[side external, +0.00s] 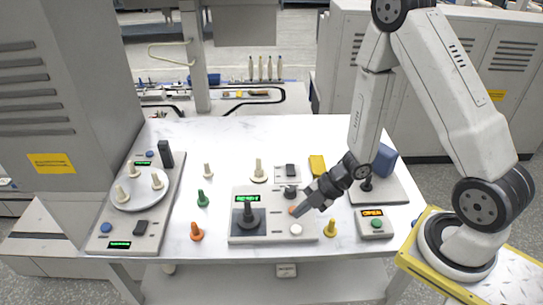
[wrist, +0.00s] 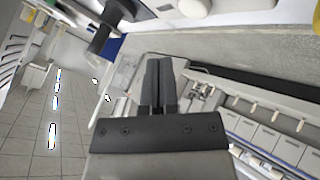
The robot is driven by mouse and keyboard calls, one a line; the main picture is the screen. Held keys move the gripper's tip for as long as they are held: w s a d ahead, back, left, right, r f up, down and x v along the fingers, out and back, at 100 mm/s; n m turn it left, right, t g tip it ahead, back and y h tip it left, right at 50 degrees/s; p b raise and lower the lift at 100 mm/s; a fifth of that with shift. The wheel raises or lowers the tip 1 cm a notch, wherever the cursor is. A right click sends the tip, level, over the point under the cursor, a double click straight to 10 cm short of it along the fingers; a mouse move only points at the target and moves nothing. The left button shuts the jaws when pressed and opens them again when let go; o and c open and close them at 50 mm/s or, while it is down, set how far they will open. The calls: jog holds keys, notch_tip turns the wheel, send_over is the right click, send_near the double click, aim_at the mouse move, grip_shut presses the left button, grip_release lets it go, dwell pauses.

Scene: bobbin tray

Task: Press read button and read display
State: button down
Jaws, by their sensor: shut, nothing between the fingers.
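The central console (side external: 273,238) has a lit green display (side external: 246,198), too small to read, a black knob (side external: 248,215), an orange button (side external: 292,209) and a white button (side external: 296,230). A small box at its right has an orange-lit display (side external: 372,213) and a green button (side external: 376,223). I cannot tell which button is the read button. My gripper (side external: 298,211) is shut and empty, its tips close to the orange button; contact cannot be told. In the wrist view my gripper's fingers (wrist: 158,75) are together, with no button clearly visible.
A left panel (side external: 125,240) carries a round plate (side external: 140,193) with cream bobbins, a small green display and blue buttons. Green (side external: 203,199), orange (side external: 196,232) and yellow (side external: 330,229) bobbins stand near the console.

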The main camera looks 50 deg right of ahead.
aim_at(291, 229)
jog(key=shift+f, duration=1.65)
jog(key=shift+f, duration=0.1)
dwell(0.9)
jog(key=shift+f, duration=0.3)
jog(key=shift+f, duration=0.45)
dwell(1.0)
jog(key=shift+r, duration=0.85)
jog(key=shift+r, duration=0.1)
dwell(0.3)
jog(key=shift+r, duration=2.4)
